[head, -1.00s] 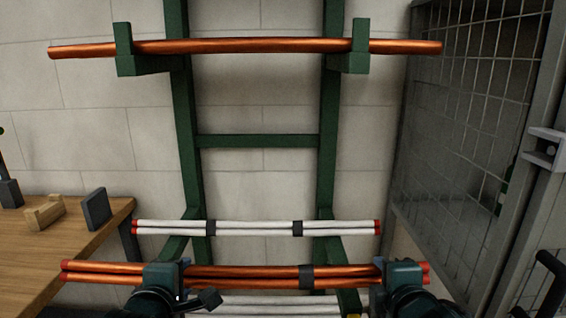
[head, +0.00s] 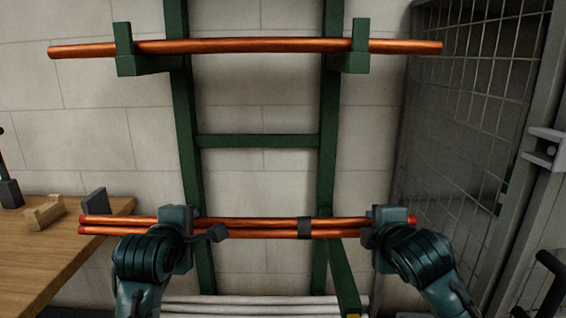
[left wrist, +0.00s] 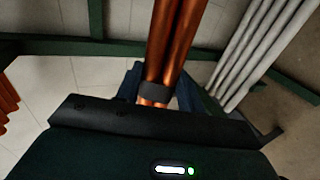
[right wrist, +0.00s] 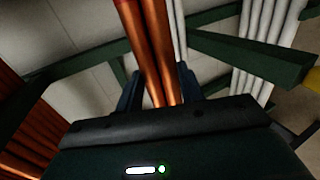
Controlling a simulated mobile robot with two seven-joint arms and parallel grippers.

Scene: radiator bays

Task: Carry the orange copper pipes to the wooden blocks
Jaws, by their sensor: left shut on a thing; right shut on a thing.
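A bundle of orange copper pipes (head: 260,229) with red ends and a dark band spans level between my grippers in the head view. My left gripper (head: 187,226) is shut on its left part, and my right gripper (head: 384,222) is shut near its right end. The bundle runs between the fingers in the left wrist view (left wrist: 174,45) and the right wrist view (right wrist: 152,50). A notched wooden block (head: 44,213) lies on the wooden bench (head: 45,255) at the left. The bundle's left end overlaps the bench's right edge in the picture.
A green rack (head: 328,140) stands behind, with another copper pipe (head: 245,45) on its upper arms. White pipes (head: 250,303) lie low in front. A dark grey block (head: 93,202) is on the bench. A wire mesh door (head: 465,110) stands at the right.

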